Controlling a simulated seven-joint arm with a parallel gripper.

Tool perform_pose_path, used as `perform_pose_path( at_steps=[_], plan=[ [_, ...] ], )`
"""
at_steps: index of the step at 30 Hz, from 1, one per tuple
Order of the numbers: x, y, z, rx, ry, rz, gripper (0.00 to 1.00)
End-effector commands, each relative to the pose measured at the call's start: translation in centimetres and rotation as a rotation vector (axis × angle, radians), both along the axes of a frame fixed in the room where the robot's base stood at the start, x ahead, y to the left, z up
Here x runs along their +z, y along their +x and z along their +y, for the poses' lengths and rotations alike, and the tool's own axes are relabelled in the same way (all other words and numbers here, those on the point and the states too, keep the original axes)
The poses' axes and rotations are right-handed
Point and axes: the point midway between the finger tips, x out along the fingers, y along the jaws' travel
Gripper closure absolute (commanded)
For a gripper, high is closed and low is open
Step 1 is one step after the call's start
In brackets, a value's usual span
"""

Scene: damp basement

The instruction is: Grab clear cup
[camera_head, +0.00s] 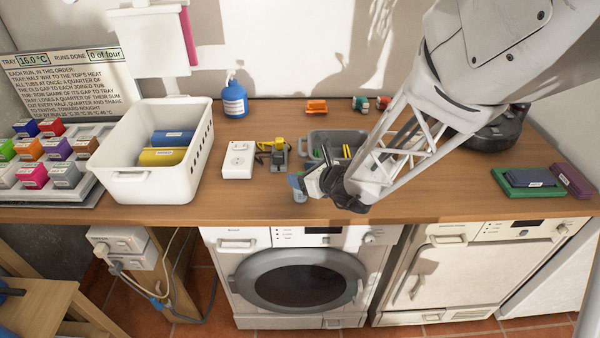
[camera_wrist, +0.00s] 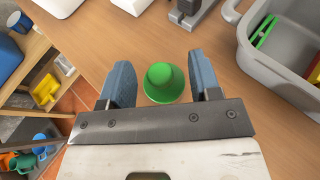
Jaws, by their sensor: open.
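I see no clear cup in either view. My gripper (camera_wrist: 160,75) is open, with its two blue fingers apart and pointing at the wooden worktop. A green round thing (camera_wrist: 163,82) with a wide rim and a raised, narrower top lies between the fingers, with a gap on each side. It is opaque, and I cannot tell whether it is a cup. In the head view my gripper (camera_head: 298,187) is low over the worktop's front edge, in front of the grey bin (camera_head: 318,136). The green thing is hidden there.
The grey bin also shows at right in the wrist view (camera_wrist: 245,40). A white basket (camera_head: 150,187), a white socket box (camera_head: 238,161) and a blue bottle (camera_head: 234,98) stand to the left. Green and dark books (camera_head: 528,190) lie at right. The worktop's front edge is close.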

Motion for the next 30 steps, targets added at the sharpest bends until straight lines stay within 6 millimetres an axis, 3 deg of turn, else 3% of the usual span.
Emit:
perform_pose_path(
  at_steps=[9, 28, 30],
  plan=[
    [-1.0, 1.6, 1.7, 0.000, 0.000, 0.000, 0.43],
    [-1.1, 1.7, 1.8, 0.000, 0.000, 0.000, 0.43],
    [-1.1, 1.7, 1.8, 0.000, 0.001, 0.001, 0.50]
  ],
)
